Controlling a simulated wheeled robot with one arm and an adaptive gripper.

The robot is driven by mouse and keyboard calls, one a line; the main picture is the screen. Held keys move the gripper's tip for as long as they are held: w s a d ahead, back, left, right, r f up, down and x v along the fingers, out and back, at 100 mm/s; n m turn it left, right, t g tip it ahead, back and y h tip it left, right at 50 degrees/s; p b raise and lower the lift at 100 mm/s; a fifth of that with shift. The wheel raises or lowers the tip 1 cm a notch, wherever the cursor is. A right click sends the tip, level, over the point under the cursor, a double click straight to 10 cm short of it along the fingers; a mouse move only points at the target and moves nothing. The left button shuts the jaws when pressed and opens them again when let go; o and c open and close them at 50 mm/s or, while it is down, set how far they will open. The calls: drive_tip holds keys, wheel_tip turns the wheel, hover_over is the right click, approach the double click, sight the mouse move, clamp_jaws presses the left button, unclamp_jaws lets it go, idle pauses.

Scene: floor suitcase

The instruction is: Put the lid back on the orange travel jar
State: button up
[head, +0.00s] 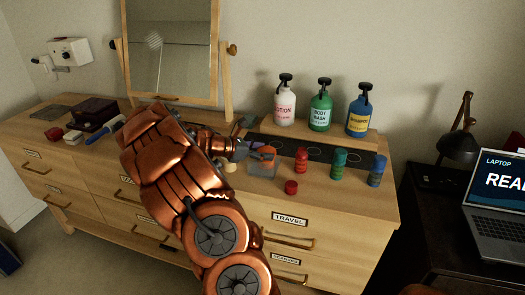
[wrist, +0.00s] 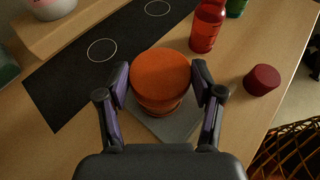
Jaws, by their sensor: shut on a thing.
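The orange lid (wrist: 160,72) is a round disc between the two fingers of my gripper (wrist: 161,84) in the wrist view. The fingers are shut on its sides. Ringed orange surface of the orange travel jar (wrist: 160,106) shows just below the lid's near edge. The lid hides most of the jar, so I cannot tell if the lid rests on it or hovers slightly above. A grey square pad (wrist: 178,126) lies underneath. In the head view, my arm partly hides this spot, and a small orange patch shows beside my gripper (head: 243,150).
A red bottle (head: 301,160), green bottle (head: 339,164) and blue bottle (head: 376,170) stand to the right. A dark red cap (head: 291,187) lies near the dresser's front edge. Lotion (head: 284,106), body wash (head: 321,110) and shampoo (head: 360,115) pump bottles stand on a raised shelf behind.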

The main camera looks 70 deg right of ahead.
drive_tip(key=shift+w+f, duration=0.15)
drive_tip(key=shift+f, duration=0.3)
drive_tip(key=shift+w, duration=0.1)
drive_tip(key=o, duration=1)
drive_tip(key=v, duration=1.2)
